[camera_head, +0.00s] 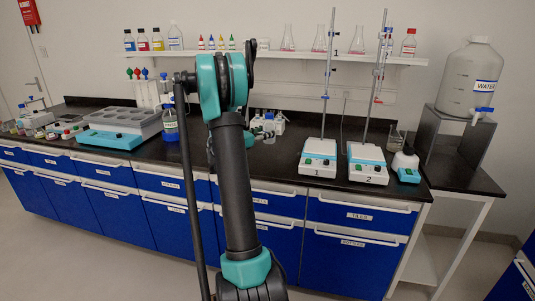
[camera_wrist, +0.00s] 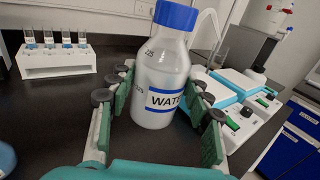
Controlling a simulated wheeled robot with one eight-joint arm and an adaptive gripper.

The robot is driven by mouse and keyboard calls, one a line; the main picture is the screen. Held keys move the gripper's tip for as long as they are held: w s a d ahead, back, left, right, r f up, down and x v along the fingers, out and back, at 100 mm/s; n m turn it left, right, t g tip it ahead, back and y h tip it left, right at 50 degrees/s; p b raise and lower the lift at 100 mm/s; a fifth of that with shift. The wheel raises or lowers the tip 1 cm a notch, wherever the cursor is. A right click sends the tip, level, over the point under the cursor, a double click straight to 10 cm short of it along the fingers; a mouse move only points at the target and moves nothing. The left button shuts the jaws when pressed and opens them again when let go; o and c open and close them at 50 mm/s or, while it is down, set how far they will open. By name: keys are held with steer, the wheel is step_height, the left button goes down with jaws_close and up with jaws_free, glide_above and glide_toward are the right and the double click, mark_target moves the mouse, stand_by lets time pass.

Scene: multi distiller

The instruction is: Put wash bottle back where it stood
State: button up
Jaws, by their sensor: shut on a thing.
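The wash bottle (camera_wrist: 158,88) is a translucent white bottle with a blue cap and a blue-framed label reading "WATE…". A bent pale tube shows just behind its right side. In the wrist view it stands upright between the green pads of my gripper (camera_wrist: 163,92), which is shut on it. Its base is close to the dark bench top, but I cannot tell whether it touches. In the head view my arm hides most of the area around the gripper; small white and green shapes show just right of the arm, too small to tell apart.
Two stirrer hotplates with rods, marked 1 (camera_head: 318,157) and 2 (camera_head: 367,163), stand right of my arm. A white tube rack (camera_wrist: 57,62) stands at left in the wrist view. A labelled blue-capped bottle (camera_head: 170,125) stands left of my arm. Dark bench (camera_wrist: 60,115) is clear beside the gripper.

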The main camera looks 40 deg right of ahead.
step_height(320, 180, down, 10)
steer(key=shift+r, duration=0.1)
stand_by(0.4)
steer(key=o, duration=0.9)
steer(key=shift+c, duration=0.2)
